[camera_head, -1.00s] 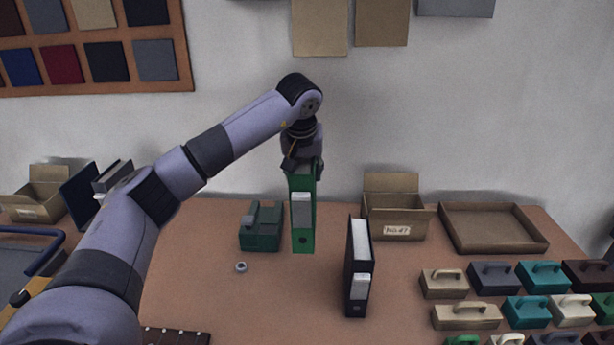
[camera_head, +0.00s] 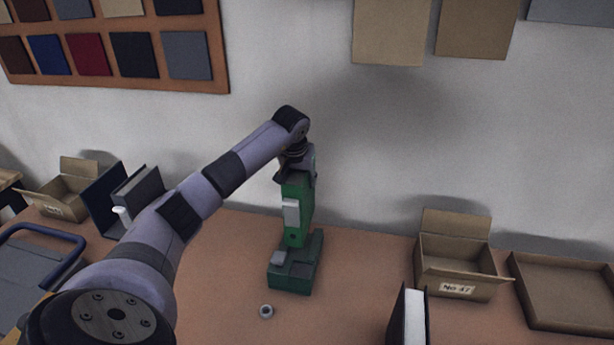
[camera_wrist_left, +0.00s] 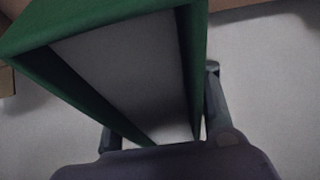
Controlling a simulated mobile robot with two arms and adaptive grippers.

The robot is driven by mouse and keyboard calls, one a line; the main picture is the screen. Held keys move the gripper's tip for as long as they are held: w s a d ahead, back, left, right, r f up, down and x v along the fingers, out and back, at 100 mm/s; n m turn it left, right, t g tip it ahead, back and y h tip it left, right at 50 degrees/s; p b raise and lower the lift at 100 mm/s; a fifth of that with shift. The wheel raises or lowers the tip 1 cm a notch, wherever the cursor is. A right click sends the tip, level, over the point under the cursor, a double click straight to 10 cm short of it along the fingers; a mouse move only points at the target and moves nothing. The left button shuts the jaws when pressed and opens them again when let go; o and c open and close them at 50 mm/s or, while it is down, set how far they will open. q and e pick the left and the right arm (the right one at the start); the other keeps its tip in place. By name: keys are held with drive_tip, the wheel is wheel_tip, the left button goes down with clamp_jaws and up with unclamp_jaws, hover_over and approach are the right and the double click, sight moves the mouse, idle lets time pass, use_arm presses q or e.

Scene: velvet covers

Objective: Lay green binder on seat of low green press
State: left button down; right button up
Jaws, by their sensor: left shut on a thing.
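The green binder (camera_head: 297,212) hangs upright from my left gripper (camera_head: 298,174), which is shut on its upper end. In the left wrist view the binder (camera_wrist_left: 105,18) fills much of the picture, with its pale inner pages facing the camera and the gripper fingers (camera_wrist_left: 160,118) on either side. The low green press (camera_head: 296,275) stands on the table directly below and behind the binder's lower end in the head view. Whether the binder touches the press cannot be told. The binder hides part of the press. My right gripper is not in view.
A small grey ring (camera_head: 266,311) lies in front of the press. A black binder (camera_head: 407,318) stands to the right. An open carton (camera_head: 455,270) and a shallow tray (camera_head: 565,290) are at the back right. Dark binders (camera_head: 138,192) and another carton (camera_head: 68,192) are at the left.

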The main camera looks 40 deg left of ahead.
sight(295, 176)
use_arm(q)
drive_tip(key=shift+s+f+b, duration=0.1)
drive_tip(key=shift+f+b, duration=2.45)
drive_tip(key=shift+f, duration=1)
drive_tip(key=shift+f+b, duration=0.3)
drive_tip(key=shift+f, duration=0.2)
drive_tip(key=c, duration=1.1)
unclamp_jaws()
drive_tip(key=shift+d, duration=0.1)
drive_tip(key=shift+o, duration=1.4)
drive_tip(key=shift+f, duration=0.1)
drive_tip(key=v, duration=1.2)
drive_tip(key=shift+s, duration=0.1)
